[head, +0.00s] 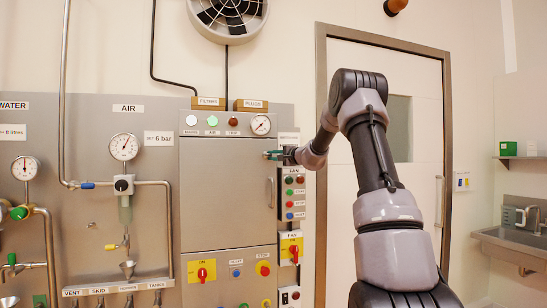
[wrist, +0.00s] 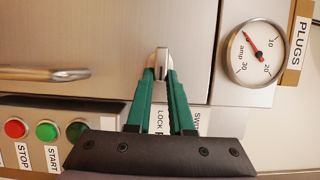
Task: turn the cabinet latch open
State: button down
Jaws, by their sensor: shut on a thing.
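The cabinet latch (wrist: 162,58) is a small silver metal lever at the edge of the grey cabinet door (wrist: 95,35). In the wrist view my gripper (wrist: 161,76) is shut on it, with the two green fingers on either side of its end. A label reading LOCK lies partly hidden behind the fingers. In the head view my gripper (head: 272,154) reaches from the right to the upper right edge of the cabinet door (head: 225,195). The latch is too small and covered to make out there. The door looks closed.
A bar handle (head: 271,192) stands out from the door below my gripper. A round gauge (head: 261,125) sits above it. Push buttons (head: 289,204) line the strip to the right. Pipes and gauges fill the wall panel at left.

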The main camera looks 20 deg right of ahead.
jog(key=shift+a, duration=0.2)
jog(key=c, duration=0.8)
grip_release()
jog(key=shift+w, duration=0.1)
jog(key=shift+d, duration=0.1)
jog(key=shift+s+d, duration=0.1)
jog(key=shift+s, duration=0.15)
jog(key=v, duration=1)
jog(key=shift+s, duration=0.15)
jog(key=shift+f, duration=0.15)
